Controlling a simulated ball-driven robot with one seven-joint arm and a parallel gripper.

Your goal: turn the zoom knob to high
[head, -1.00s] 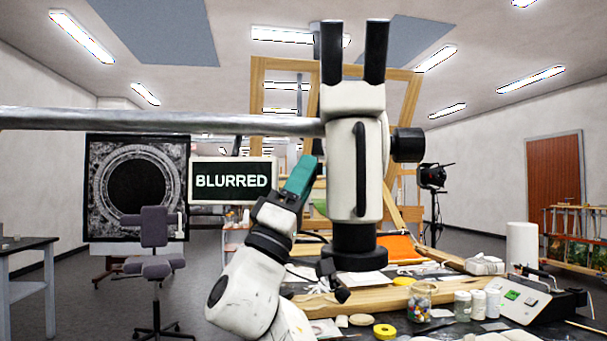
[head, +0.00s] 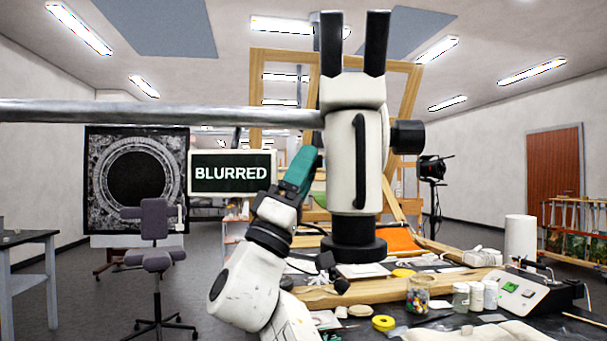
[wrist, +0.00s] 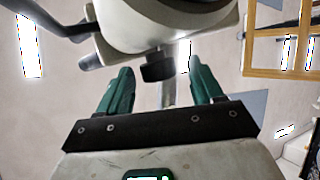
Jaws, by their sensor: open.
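The white microscope (head: 341,170) with two black eyepieces stands in the middle of the head view. A black knob (head: 408,137) sits on its right side. The sign (head: 231,173) at its left reads BLURRED. My gripper (head: 310,158), with teal fingers, is just left of the microscope body, pointing up; its fingertips are partly hard to make out there. In the wrist view my gripper (wrist: 157,75) is open, its two teal fingers apart, with a dark knob (wrist: 158,68) of the microscope between or just beyond them. I cannot tell whether they touch it, nor read any zoom setting.
A horizontal metal bar (head: 160,117) runs left from the microscope. The workbench holds a jar of coloured pieces (head: 418,294), small white bottles (head: 484,294), a yellow tape roll (head: 383,322) and a device with a green display (head: 520,295). A stool (head: 155,258) stands at left on open floor.

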